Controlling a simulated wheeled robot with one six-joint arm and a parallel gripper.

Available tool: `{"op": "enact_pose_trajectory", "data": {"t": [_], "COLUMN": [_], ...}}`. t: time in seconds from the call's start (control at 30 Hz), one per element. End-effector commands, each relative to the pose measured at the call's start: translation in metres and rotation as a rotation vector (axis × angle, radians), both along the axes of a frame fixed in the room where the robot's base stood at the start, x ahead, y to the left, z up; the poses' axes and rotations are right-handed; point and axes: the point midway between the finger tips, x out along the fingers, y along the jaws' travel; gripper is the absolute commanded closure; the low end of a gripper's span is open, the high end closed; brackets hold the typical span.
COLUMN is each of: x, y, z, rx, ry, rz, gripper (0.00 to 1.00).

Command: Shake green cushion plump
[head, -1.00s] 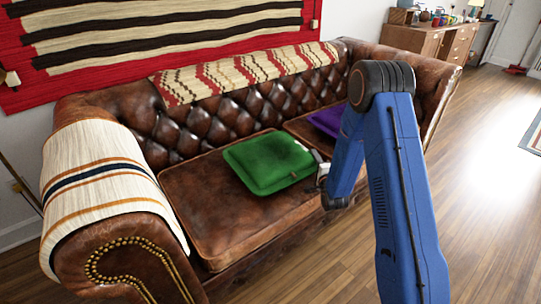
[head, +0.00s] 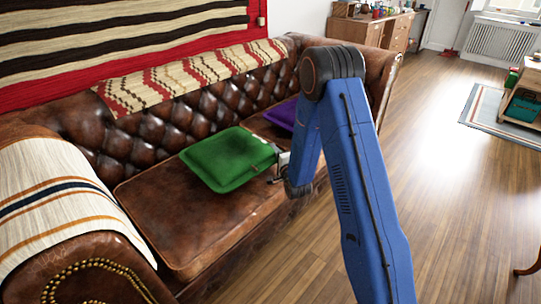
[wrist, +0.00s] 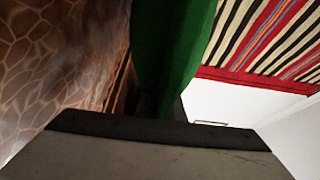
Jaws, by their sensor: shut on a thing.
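The green cushion (head: 228,158) is held at its right-hand edge by my gripper (head: 280,163), which is shut on it. The cushion appears raised a little above the brown leather seat (head: 200,225) of the sofa, reaching out toward the backrest. In the wrist view the cushion (wrist: 172,50) shows edge-on as a dark green band, with brown leather (wrist: 50,60) to its left. The fingertips are hidden in the wrist view, and my blue arm partly covers the grip in the head view.
A purple cushion (head: 281,114) lies on the sofa just behind the grip. The tufted backrest (head: 150,135) and the draped left armrest (head: 45,190) bound the seat. A striped wall hanging (head: 120,40) is behind. The wooden floor (head: 450,190) at right is open.

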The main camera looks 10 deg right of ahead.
Motion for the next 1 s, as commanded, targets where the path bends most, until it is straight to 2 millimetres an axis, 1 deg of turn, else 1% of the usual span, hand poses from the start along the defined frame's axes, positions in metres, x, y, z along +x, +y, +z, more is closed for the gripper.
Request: {"op": "enact_pose_trajectory", "data": {"t": [0.03, 0.1, 0.3, 1.0], "x": [0.001, 0.000, 0.001, 0.001], "y": [0.000, 0.000, 0.000, 0.000], "z": [0.010, 0.022, 0.050, 0.115], "rx": [0.002, 0.001, 0.001, 0.002], "ry": [-0.005, -0.006, -0.005, -0.004], "rz": [0.000, 0.000, 0.000, 0.000], "gripper": [1.00, 1.00, 1.00, 1.00]}}
